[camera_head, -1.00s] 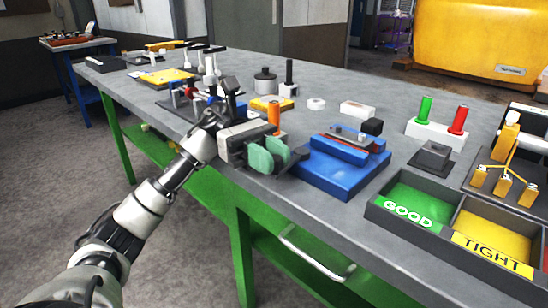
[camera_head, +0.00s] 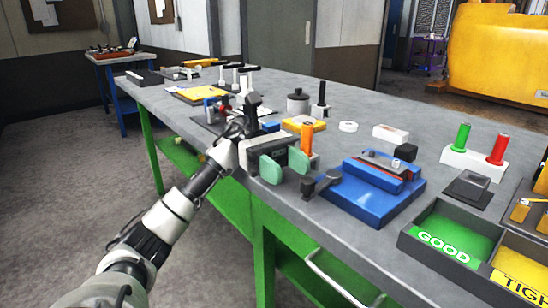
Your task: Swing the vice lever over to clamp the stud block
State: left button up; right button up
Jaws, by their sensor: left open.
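The blue vice (camera_head: 350,199) stands near the front edge of the bench. A grey block with a reddish part (camera_head: 385,163) sits in its top; I take this for the stud block. A dark lever (camera_head: 326,180) with a black knob sticks out from the vice's left side toward my left gripper. My left gripper (camera_head: 284,165), with green finger pads, is open and empty just left of the knob, with a small gap seen between them. My right gripper is not in view.
An orange cylinder (camera_head: 307,138) stands just behind my left gripper. A black cube (camera_head: 405,152) is at the vice's far right. Floor is clear left.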

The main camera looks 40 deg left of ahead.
pick_arm(q)
jog(key=v, duration=0.6)
jog(key=shift+a, duration=0.25)
dwell(0.3)
